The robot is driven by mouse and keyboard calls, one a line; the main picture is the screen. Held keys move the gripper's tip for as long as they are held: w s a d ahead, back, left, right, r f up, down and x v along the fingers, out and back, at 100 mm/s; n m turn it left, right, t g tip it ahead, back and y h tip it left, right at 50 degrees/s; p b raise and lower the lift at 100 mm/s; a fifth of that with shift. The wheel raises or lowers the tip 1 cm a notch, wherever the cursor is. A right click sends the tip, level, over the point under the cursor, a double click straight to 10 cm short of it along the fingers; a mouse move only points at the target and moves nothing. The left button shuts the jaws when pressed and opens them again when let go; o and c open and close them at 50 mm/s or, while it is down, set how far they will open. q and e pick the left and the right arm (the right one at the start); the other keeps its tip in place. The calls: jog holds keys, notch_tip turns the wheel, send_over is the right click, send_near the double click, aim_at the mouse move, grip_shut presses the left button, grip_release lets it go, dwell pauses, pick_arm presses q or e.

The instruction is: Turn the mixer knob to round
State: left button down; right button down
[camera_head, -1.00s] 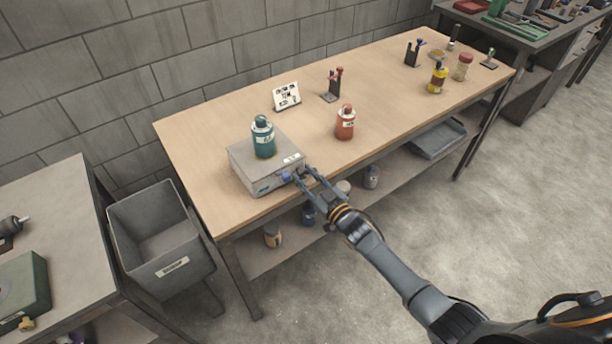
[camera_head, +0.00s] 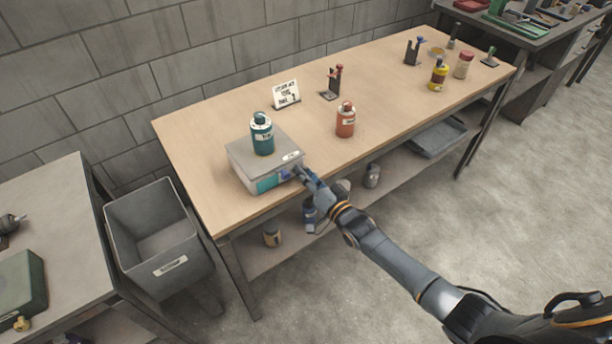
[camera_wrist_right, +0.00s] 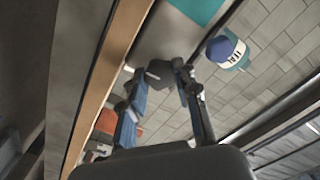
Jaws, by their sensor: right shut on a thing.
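The mixer (camera_head: 252,178) is a grey box on the bench's near left, with a teal panel on its front. A teal bottle (camera_head: 262,138) stands upright on its top. My right gripper (camera_head: 299,172) is at the right end of the mixer's front and hides the knob in the head view. In the right wrist view, the dark knob (camera_wrist_right: 158,72) sits between the two fingertips, and the gripper is shut on it. The pointer or marks on the knob cannot be made out. My left gripper is not in view.
A card (camera_head: 286,94) stands behind the mixer. A red bottle (camera_head: 345,121) stands to its right, and a small stand (camera_head: 332,84) farther back. A grey bin (camera_head: 158,240) is on the floor at left. The bench's front middle is clear.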

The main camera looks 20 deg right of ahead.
jog(key=shift+f+m, duration=0.15)
jog(key=shift+m, duration=0.65)
jog(key=c, duration=1)
grip_release()
jog(key=v, duration=1.2)
